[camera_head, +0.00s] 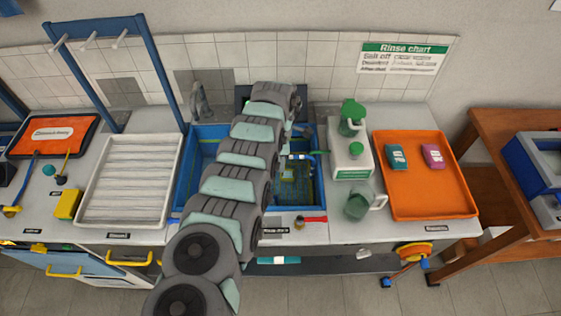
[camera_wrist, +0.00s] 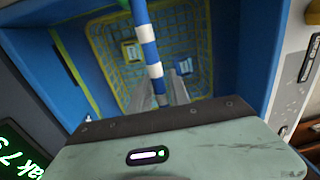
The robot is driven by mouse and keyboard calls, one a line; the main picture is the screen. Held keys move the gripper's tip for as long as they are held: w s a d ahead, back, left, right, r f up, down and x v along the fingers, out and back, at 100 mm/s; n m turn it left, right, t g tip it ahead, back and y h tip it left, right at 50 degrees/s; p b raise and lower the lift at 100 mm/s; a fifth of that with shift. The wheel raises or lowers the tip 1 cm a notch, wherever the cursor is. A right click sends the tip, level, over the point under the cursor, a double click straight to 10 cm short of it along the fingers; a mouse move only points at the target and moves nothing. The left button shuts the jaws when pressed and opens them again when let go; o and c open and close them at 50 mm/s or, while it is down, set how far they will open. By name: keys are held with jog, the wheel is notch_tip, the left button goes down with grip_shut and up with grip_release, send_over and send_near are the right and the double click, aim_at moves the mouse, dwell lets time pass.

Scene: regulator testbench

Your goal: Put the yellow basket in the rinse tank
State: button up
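The yellow basket (camera_head: 292,183) is a mesh crate inside the right part of the blue tank (camera_head: 318,190). In the wrist view the basket (camera_wrist: 190,62) lies below my gripper, with the tank's blue walls (camera_wrist: 245,50) around it. A blue-and-white striped handle (camera_wrist: 147,42) runs between the two grey fingers of my gripper (camera_wrist: 160,85). The fingers sit close on both sides of the handle and seem shut on it. The handle also shows in the head view (camera_head: 301,156). My arm hides the tank's middle. I cannot tell whether the basket touches the tank floor.
A dark display (camera_wrist: 18,150) with green text is left of my gripper. A white ribbed tray (camera_head: 130,180) stands left of the tank. To the right are a white container (camera_head: 350,160), green-topped jugs and an orange tray (camera_head: 425,195). A blue rack (camera_head: 160,75) rises at the back left.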

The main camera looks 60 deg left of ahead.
jog(key=shift+o, duration=0.9)
jog(key=shift+s, duration=0.1)
jog(key=r, duration=0.4)
jog(key=r+b, duration=0.1)
jog(key=r, duration=0.7)
jog(key=shift+w+a, duration=0.25)
